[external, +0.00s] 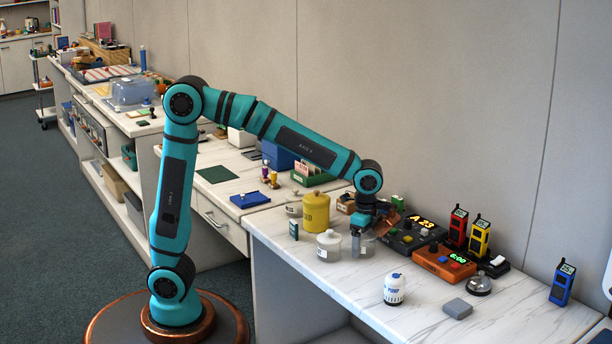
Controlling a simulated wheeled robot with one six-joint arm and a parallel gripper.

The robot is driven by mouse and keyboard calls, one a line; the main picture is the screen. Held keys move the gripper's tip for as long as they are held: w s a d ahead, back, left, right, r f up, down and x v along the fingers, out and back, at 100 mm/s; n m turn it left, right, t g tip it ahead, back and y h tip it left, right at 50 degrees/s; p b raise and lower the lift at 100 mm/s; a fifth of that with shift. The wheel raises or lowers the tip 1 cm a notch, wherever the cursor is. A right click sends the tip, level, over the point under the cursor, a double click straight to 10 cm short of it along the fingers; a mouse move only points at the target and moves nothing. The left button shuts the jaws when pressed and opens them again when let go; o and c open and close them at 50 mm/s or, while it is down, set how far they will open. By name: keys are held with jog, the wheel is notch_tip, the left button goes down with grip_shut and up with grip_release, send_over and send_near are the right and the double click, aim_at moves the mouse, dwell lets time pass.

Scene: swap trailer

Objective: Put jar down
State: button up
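A yellow canister (316,212) stands upright behind that jar.
A white bottle (394,290), a grey block (457,309) and a glass-like dome (479,284) stand nearer the front. Several handheld radios (479,236) stand along the wall. The front right counter is clear.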

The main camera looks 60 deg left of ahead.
jog(key=shift+r, duration=0.1)
notch_tip(320, 180, up, 12)
jog(key=shift+r, duration=0.1)
dwell(0.6)
